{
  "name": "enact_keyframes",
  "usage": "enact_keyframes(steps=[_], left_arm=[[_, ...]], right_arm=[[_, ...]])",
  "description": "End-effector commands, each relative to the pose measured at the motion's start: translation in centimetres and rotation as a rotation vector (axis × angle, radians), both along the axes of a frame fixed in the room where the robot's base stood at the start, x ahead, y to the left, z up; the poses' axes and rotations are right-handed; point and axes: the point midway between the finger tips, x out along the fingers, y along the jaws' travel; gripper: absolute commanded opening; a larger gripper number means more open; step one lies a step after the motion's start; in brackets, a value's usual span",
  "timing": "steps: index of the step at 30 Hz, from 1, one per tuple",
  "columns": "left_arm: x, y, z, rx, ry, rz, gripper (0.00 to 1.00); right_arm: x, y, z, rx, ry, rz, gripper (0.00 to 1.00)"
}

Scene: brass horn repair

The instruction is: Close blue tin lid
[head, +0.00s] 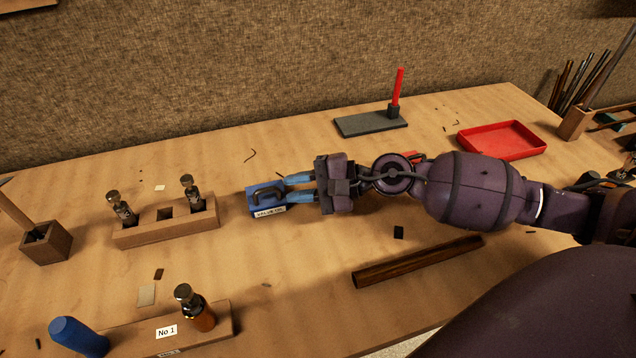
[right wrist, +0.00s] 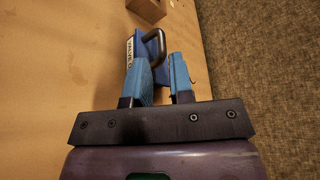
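The blue tin (head: 254,203) stands on the workbench left of my right gripper, with a white label on its front. Its blue lid, with a dark loop handle (head: 267,190), looks down over the tin; I cannot tell if it is fully flush. My right gripper (head: 288,188) points left, its blue fingers apart, with the tips at the tin's right side. In the right wrist view the tin (right wrist: 131,50) and its handle (right wrist: 157,44) lie just beyond the fingertips. Whether the fingers touch the tin is unclear. My left gripper is out of view.
A wooden block with bottles (head: 165,230) stands left of the tin. Another labelled block (head: 215,323) is at the front. A dark wooden rod (head: 415,262) lies beneath my right arm. A red tray (head: 502,141) and a grey stand (head: 370,123) are behind.

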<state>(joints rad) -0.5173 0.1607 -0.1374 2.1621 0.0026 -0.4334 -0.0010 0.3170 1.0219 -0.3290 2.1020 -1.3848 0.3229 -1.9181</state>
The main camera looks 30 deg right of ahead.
Motion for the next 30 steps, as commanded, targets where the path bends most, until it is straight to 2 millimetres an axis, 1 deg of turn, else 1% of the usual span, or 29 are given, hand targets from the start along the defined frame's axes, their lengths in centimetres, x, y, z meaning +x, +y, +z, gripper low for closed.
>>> enact_keyframes(steps=[1,6,12,18,30], left_arm=[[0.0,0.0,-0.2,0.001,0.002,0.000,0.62],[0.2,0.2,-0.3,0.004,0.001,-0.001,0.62],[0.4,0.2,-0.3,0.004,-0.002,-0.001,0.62],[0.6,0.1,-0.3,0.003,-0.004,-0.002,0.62],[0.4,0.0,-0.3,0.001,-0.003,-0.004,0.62]], right_arm=[[-0.5,-0.7,-0.3,0.000,0.007,-0.002,0.21],[-1.6,-2.3,0.4,0.000,0.003,-0.002,0.21],[-2.5,-3.5,0.8,0.000,0.001,-0.001,0.21],[-2.7,-3.9,1.0,0.000,-0.001,0.000,0.21],[-2.7,-3.9,1.0,0.000,-0.001,0.000,0.21]])
